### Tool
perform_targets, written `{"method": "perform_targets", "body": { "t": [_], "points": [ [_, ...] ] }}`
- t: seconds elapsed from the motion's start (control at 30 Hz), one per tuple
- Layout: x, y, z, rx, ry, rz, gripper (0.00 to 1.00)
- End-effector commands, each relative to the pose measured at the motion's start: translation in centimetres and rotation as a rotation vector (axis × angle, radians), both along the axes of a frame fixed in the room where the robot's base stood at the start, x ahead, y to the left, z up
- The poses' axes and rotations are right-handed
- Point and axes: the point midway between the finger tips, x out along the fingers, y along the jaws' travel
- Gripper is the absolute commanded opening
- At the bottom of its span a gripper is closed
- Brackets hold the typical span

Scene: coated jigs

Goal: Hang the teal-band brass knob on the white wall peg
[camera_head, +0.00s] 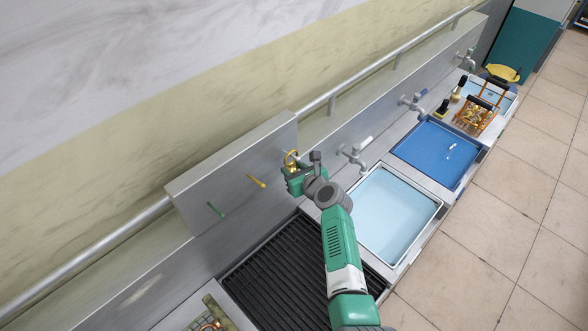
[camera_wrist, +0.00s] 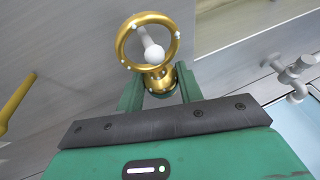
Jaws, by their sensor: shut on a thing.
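My gripper (camera_head: 293,174) is up at the grey wall panel in the head view. In the wrist view its two green fingers (camera_wrist: 159,88) are shut on the brass knob (camera_wrist: 160,80), which carries a large brass ring (camera_wrist: 176,42) above the fingers. How deep the peg reaches through the ring is hard to tell. In the head view the brass ring (camera_head: 290,158) is small, and the white peg cannot be made out.
A yellow peg (camera_head: 256,181) and a green peg (camera_head: 215,209) stick out of the panel to the left. Below are a black drain rack (camera_head: 285,265) and a basin of pale water (camera_head: 392,215). A blue basin (camera_head: 436,153), taps and an orange basket (camera_head: 477,112) lie further right.

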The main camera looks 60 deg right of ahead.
Motion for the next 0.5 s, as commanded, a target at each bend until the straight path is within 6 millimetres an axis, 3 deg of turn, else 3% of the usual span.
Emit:
{"method": "perform_targets", "body": {
  "t": [0.5],
  "points": [
    [0.19, -0.02, -0.78, 0.000, 0.000, 0.000, 0.01]
  ]
}}
